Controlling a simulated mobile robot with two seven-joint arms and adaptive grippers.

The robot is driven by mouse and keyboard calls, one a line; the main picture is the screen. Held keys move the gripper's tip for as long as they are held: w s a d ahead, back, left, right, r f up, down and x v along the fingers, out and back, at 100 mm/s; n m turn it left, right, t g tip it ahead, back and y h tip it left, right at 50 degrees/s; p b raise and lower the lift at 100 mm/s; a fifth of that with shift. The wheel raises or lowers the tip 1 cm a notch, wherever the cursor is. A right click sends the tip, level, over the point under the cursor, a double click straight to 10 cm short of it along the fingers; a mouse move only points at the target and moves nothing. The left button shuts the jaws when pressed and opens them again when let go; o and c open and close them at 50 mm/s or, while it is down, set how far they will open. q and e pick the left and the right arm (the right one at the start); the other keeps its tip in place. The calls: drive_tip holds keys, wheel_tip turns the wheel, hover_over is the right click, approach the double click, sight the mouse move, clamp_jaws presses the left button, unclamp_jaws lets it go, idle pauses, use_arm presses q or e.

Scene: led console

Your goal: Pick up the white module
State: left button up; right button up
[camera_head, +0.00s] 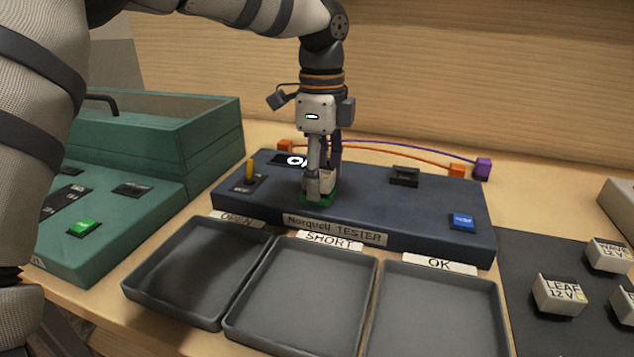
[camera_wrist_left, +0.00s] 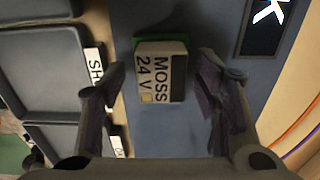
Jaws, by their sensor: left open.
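A white module (camera_wrist_left: 160,72) marked "MOSS 24 V", with a dark end, sits on a green seat (camera_wrist_left: 140,43) on the dark blue tester (camera_head: 430,210). In the head view the module is mostly hidden by my left gripper (camera_head: 319,190), and part of the green seat shows below the fingers. In the left wrist view my left gripper (camera_wrist_left: 161,85) is open, with one finger on each side of the module and visible gaps between. My right gripper is not in view.
Three grey trays labelled OPEN (camera_head: 195,270), SHORT (camera_head: 300,290) and OK (camera_head: 440,310) stand in front of the tester. A green console (camera_head: 120,215) is at left. Other white modules, such as "LEAF 12 V" (camera_head: 558,295), stand on a dark mat at right. An orange and a purple cable run behind.

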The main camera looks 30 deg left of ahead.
use_arm(q)
drive_tip(key=c, duration=1.3)
drive_tip(key=shift+o, duration=0.2)
drive_tip(key=shift+w, duration=0.1)
